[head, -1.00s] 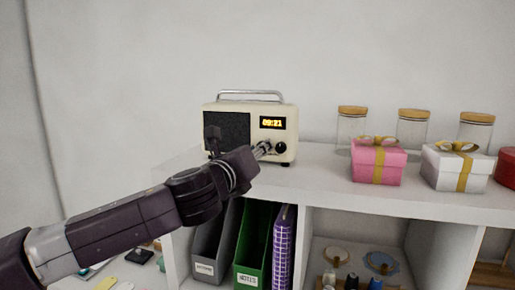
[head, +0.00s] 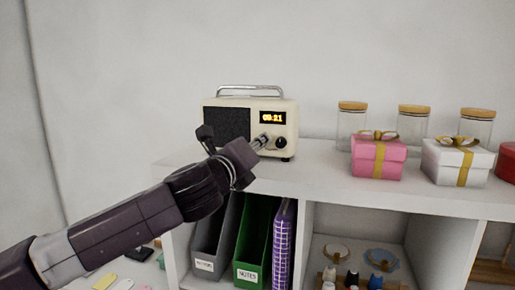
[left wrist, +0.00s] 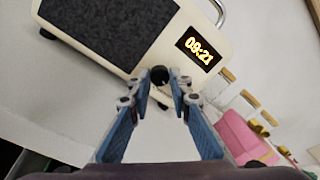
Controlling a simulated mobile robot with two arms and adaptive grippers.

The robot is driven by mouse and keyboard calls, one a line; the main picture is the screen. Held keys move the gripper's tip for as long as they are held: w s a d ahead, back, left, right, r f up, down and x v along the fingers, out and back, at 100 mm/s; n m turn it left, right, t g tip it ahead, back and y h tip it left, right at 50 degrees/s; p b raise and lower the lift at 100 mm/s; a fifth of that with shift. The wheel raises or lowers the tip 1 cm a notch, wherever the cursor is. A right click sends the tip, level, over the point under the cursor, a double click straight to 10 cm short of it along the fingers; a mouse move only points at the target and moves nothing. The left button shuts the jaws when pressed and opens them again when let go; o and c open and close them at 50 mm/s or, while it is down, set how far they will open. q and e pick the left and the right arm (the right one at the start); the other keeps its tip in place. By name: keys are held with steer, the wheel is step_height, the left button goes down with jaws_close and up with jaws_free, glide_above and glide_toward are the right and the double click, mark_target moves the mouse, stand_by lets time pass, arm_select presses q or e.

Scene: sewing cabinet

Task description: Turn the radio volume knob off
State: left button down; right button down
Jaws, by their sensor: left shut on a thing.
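The cream radio (head: 286,105) stands upright on the white shelf top, with a dark speaker panel on the left and a lit display (head: 272,118) reading 09:21. One black knob (head: 281,143) shows below the display in the head view. My left gripper (head: 263,141) reaches the radio front just left of that knob. In the left wrist view, the two fingers (left wrist: 160,80) are shut on a black round knob (left wrist: 160,75), partly hidden between the fingertips. I cannot tell which knob is for volume or read its setting. My right gripper is not in view.
A pink gift box (head: 377,160) and a white gift box (head: 456,165) stand right of the radio, with glass jars (head: 351,125) behind. Below the shelf top are a green file holder (head: 255,240) and a purple patterned binder (head: 284,245). Shelf space between radio and pink box is clear.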

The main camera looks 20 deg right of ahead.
arm_select(q)
steer(key=n, duration=0.2)
steer(key=n+b, duration=0.1)
steer(key=n, duration=0.1)
steer(key=n+b, duration=0.1)
steer(key=shift+f+n, duration=0.25)
steer(key=shift+n, duration=0.15)
steer(key=n+b, duration=0.1)
steer(key=n, duration=0.2)
steer(key=shift+n+t+b, duration=0.4)
steer(key=n+b, duration=0.1)
steer(key=n, duration=0.1)
steer(key=shift+n, duration=0.4)
steer(key=n+b, duration=0.1)
steer(key=n, duration=0.4)
steer(key=shift+d+y, duration=0.1)
steer(key=shift+y, duration=0.2)
steer(key=n, duration=0.3)
steer(key=shift+r+t+b, duration=0.1)
steer(key=shift+t+b, duration=0.2)
steer(key=shift+b, duration=0.1)
steer(key=shift+n+y, duration=0.3)
steer(key=shift+n, duration=0.5)
steer(key=c, duration=2)
jaws_free()
steer(key=shift+c, duration=0.2)
